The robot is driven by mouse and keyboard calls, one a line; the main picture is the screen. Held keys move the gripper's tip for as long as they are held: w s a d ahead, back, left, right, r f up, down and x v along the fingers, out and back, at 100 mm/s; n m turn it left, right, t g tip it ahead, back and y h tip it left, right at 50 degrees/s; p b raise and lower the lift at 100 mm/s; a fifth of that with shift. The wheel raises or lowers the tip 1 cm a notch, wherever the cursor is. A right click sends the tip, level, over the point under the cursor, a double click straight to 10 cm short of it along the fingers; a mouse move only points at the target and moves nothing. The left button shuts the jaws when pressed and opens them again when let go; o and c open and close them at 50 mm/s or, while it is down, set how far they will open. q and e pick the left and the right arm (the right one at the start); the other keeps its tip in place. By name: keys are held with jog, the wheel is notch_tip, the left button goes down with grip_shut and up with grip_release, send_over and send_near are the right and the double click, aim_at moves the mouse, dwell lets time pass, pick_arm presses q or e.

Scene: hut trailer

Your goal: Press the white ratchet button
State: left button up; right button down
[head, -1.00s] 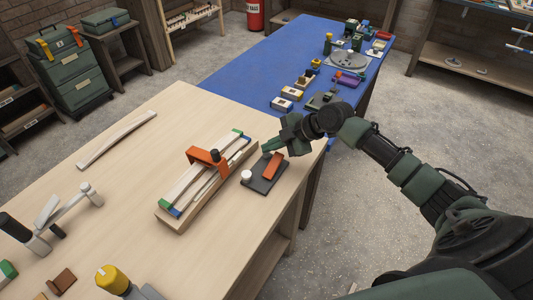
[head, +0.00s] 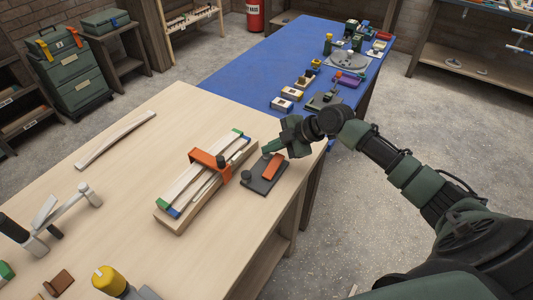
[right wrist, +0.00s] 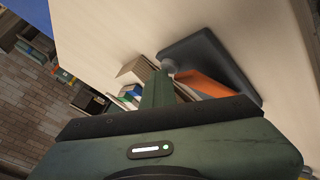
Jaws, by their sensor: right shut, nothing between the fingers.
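A dark plate (head: 262,186) lies on the wooden bench with an orange bar (head: 273,167) on it. A round knob (head: 246,176) at its near left end now looks dark grey; no white button shows on the plate. My right gripper (head: 269,150) is shut and empty, its tip at the plate's far end. Whether it touches anything there is unclear. In the right wrist view the green fingertips (right wrist: 159,76) are together beside the plate (right wrist: 215,52) and a small grey round part (right wrist: 168,64). My left gripper is not in view.
A wooden fixture (head: 181,220) with an orange bracket (head: 207,157) stands just left of the plate. A curved pale strip (head: 115,138) lies farther left. A yellow-topped cylinder (head: 110,279) stands at the front. A blue bench (head: 285,55) with several parts is behind.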

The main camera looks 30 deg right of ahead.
aim_at(270, 158)
jog(key=shift+s+a+f, duration=0.1)
jog(key=shift+s+a, duration=0.05)
jog(key=shift+a+r+p, duration=0.1)
jog(key=shift+r+p, duration=0.5)
jog(key=shift+r, duration=0.05)
jog(key=shift+s+r, duration=0.1)
jog(key=shift+r, duration=0.25)
jog(key=shift+r, duration=0.1)
jog(key=shift+r+p, duration=0.35)
jog(key=shift+p, duration=0.1)
notch_tip(270, 158, up, 4)
jog(key=p, duration=0.3)
jog(key=shift+r, duration=0.1)
